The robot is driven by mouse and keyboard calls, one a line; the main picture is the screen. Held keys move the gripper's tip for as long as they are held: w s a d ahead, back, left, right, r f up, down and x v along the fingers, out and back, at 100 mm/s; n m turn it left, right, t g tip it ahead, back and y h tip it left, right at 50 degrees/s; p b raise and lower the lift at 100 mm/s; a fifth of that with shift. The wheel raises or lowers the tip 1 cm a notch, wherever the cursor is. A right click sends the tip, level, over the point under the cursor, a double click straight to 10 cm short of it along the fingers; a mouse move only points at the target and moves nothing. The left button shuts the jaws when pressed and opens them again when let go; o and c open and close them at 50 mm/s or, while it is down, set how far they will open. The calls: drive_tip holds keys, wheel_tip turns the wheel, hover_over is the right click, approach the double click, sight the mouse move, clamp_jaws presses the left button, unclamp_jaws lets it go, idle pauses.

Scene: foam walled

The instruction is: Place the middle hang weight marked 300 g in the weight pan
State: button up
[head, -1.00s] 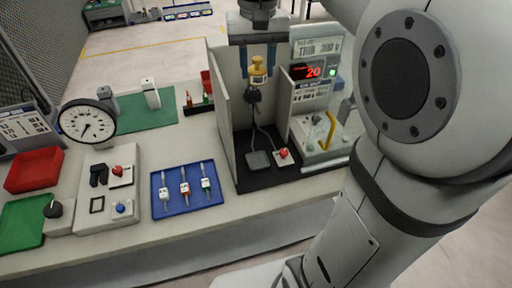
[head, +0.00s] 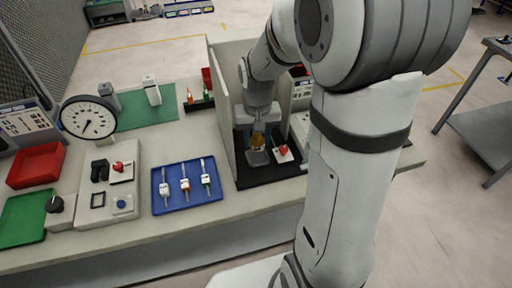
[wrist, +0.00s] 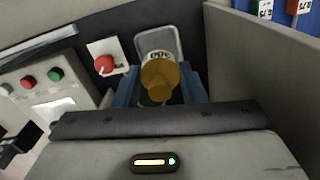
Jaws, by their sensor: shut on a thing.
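My gripper (head: 258,132) is shut on a brass-yellow hang weight (head: 258,143) and points down inside the walled foam bay. In the wrist view the weight (wrist: 159,75) sits between the blue fingers, with a white label whose upside-down digits look like 300. The grey square weight pan (head: 257,159) lies on the bay's black floor, just below the weight; it also shows behind the weight in the wrist view (wrist: 153,36). I cannot tell whether the weight touches the pan. My arm hides the digital readout.
A red knob (head: 283,149) on a white plate stands close right of the pan. The bay's left wall (head: 224,125) rises close beside my gripper. A blue tray (head: 212,190) with several small labelled items lies to the left. A control box (head: 110,185) stands farther left.

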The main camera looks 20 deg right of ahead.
sight(257, 148)
drive_tip(key=shift+f, duration=2.2)
